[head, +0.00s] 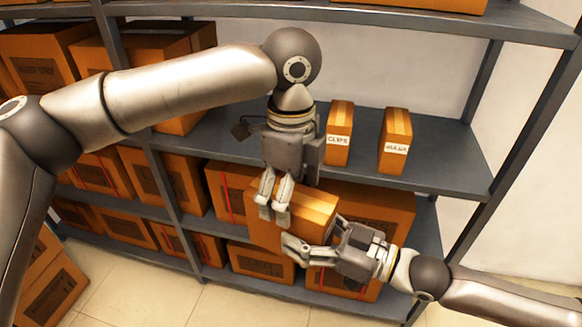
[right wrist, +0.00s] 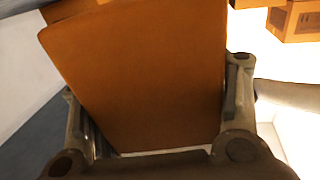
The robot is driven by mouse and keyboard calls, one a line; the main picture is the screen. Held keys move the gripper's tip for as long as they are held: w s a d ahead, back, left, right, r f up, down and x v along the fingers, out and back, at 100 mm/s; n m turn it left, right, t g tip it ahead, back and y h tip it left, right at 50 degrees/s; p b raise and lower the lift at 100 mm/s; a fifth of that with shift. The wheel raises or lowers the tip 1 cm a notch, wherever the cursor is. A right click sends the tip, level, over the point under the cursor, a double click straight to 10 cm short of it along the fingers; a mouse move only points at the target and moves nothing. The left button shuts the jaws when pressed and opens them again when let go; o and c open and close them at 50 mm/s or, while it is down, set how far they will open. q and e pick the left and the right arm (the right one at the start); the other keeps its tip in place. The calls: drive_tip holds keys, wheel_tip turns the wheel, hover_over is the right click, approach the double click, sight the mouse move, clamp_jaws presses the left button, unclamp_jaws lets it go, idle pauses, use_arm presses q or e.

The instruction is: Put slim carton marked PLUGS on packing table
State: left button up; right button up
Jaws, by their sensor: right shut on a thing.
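A slim orange carton (head: 308,210) with a pale tape strip is held off the shelf, low in front of the rack; no label shows on its visible faces, so I cannot read its name. My right gripper (head: 312,246) is shut on its lower end. In the right wrist view the carton (right wrist: 150,85) fills the space between the two fingers (right wrist: 162,112). My left gripper (head: 273,212) points down at the carton's left side and overlaps it; whether it touches or grips is unclear. The packing table is not in view.
On the grey shelf (head: 450,155) stand a slim carton marked CLIPS (head: 339,135) and another slim carton (head: 395,140) with a hard-to-read label. Large boxes (head: 350,205) fill the lower shelves. A rack post (head: 510,150) stands at right.

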use_arm(q)
drive_tip(key=shift+f, duration=1.15)
use_arm(e)
drive_tip(key=shift+r, duration=0.1)
use_arm(q)
drive_tip(key=c, duration=1.3)
drive_tip(key=shift+c, duration=0.7)
use_arm(e)
drive_tip(key=o, duration=1.4)
drive_tip(key=shift+o, duration=0.3)
